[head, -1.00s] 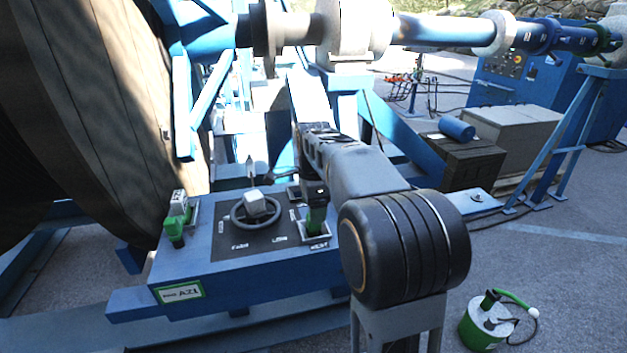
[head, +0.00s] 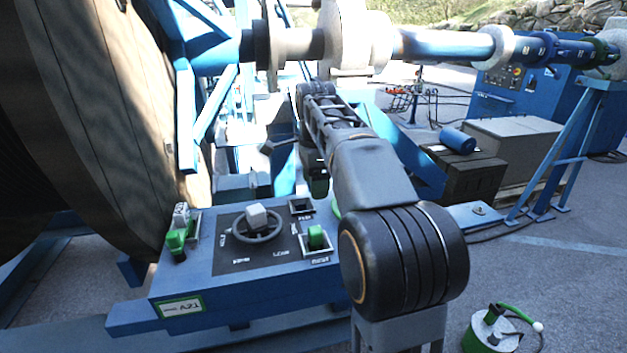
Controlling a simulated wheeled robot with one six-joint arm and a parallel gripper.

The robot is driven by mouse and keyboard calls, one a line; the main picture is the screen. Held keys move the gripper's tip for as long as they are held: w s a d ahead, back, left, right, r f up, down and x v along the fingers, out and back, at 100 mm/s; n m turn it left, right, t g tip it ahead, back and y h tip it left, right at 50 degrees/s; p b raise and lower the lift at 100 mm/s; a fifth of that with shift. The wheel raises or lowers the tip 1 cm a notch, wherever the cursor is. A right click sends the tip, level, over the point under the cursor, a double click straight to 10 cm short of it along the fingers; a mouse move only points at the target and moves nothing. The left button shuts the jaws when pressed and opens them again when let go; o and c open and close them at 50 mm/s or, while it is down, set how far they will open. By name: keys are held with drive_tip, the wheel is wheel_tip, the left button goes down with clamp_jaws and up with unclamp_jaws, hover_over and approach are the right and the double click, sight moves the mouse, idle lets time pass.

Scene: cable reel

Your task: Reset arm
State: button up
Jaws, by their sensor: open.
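The blue control box (head: 262,287) stands at centre left. On its dark panel is a grey handwheel (head: 257,225) with a pale hub. A green-tipped switch (head: 316,238) sits in a slot at the panel's right. Another green-tipped switch (head: 176,240) with a pale block beside it is at the left edge. My arm rises at the centre right and reaches back past the box.
A large dark reel (head: 80,120) fills the left. A blue shaft (head: 450,46) crosses the top on blue supports. Crates (head: 468,172) with a blue cylinder stand at right. Open pavement lies at right.

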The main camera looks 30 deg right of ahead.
drive_tip(key=f+n, duration=0.1)
drive_tip(key=n, duration=0.1)
drive_tip(key=f+n, duration=0.2)
drive_tip(key=n, duration=0.1)
drive_tip(key=f+n+t, duration=0.1)
drive_tip(key=f+n, duration=0.1)
drive_tip(key=shift+w+f+n, duration=0.25)
drive_tip(key=shift+w+n, duration=0.05)
drive_tip(key=s+f+n, duration=0.1)
drive_tip(key=a+f+n, duration=0.1)
drive_tip(key=n, duration=0.1)
drive_tip(key=shift+s+a+f, duration=0.15)
drive_tip(key=shift+s+a, duration=0.05)
drive_tip(key=shift+s, duration=0.2)
drive_tip(key=s+a+f+n+t, duration=0.1)
drive_tip(key=s+a+f+n, duration=0.2)
drive_tip(key=s, duration=0.4)
drive_tip(key=s+a+f+n+t, duration=0.2)
drive_tip(key=s+a+f+n, duration=0.2)
drive_tip(key=s, duration=0.4)
drive_tip(key=a+n, duration=0.1)
drive_tip(key=n, duration=0.1)
drive_tip(key=shift+f+n, duration=0.2)
drive_tip(key=shift+n, duration=0.1)
